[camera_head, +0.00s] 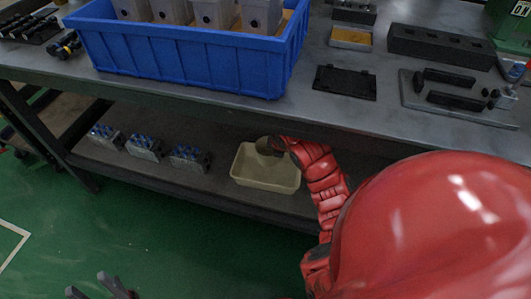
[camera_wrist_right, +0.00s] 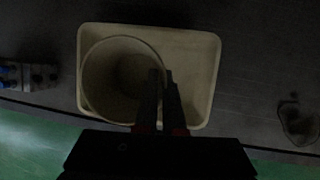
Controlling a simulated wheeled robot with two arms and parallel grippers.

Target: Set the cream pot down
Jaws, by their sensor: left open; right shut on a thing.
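The cream pot (camera_wrist_right: 115,80) is round and open-topped, seen from above in the right wrist view. My right gripper (camera_wrist_right: 164,85) is shut on its right rim. The pot is over the left part of a cream rectangular tray (camera_wrist_right: 197,48); whether it touches the tray floor I cannot tell. In the head view the pot (camera_head: 265,146) shows small and dark at the back edge of the tray (camera_head: 265,184), partly hidden by my right gripper (camera_head: 279,145). My left gripper (camera_head: 94,289) is open and empty over the green floor at the bottom left.
The tray is on the lower shelf (camera_head: 218,187) of the workbench. Several valve blocks (camera_head: 145,148) stand left of it. The benchtop (camera_head: 310,90) overhangs the shelf and carries a blue crate (camera_head: 185,58) of grey containers. A dark lump (camera_wrist_right: 298,120) lies right of the tray.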

